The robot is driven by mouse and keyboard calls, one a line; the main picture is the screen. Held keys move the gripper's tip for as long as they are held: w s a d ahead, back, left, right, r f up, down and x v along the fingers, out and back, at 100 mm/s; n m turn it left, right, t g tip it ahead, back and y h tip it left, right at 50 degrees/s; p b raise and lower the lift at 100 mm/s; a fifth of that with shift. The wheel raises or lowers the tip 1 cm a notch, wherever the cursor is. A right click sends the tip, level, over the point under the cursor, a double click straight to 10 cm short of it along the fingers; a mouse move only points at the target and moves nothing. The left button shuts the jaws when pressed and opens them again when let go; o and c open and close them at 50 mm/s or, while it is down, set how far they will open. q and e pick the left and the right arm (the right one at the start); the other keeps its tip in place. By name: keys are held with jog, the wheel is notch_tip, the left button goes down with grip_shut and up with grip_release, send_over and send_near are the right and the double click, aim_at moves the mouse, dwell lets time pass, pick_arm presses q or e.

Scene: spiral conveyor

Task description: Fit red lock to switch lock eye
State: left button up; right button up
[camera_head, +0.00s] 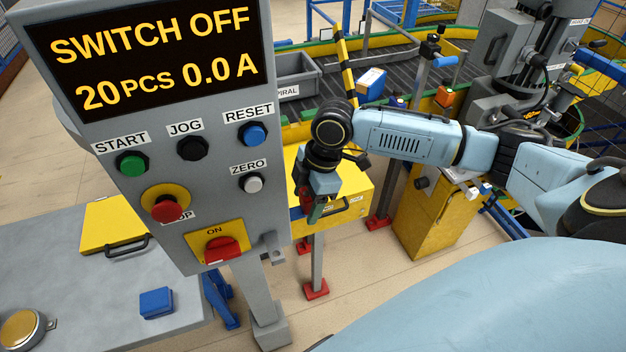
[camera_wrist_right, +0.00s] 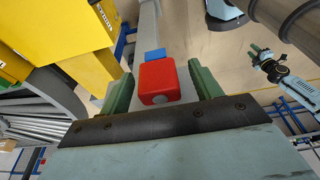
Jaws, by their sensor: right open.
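My right gripper (camera_head: 316,208) hangs in front of the yellow box, to the right of the grey control panel. In the right wrist view its green fingers (camera_wrist_right: 162,88) are open on either side of a red block that looks like the red lock (camera_wrist_right: 156,78), with narrow gaps to it. A blue piece (camera_wrist_right: 155,54) shows just beyond the block. The red rotary switch (camera_head: 222,250) sits on a yellow plate marked ON, low on the panel. A small grey bracket with a hole (camera_head: 273,255), likely the lock eye, sticks out beside it. My left gripper (camera_wrist_right: 262,55) seems to show small in the right wrist view.
The control panel (camera_head: 170,215) has several buttons and a display reading SWITCH OFF. The yellow box (camera_head: 350,190) stands on red-footed legs behind my gripper. A grey table (camera_head: 70,290) with a blue block (camera_head: 156,302) is at lower left. Floor shows between panel and yellow cabinet (camera_head: 437,222).

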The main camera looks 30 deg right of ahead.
jog(key=shift+x, duration=0.95)
jog(key=shift+r, duration=0.1)
jog(key=c, duration=1.2)
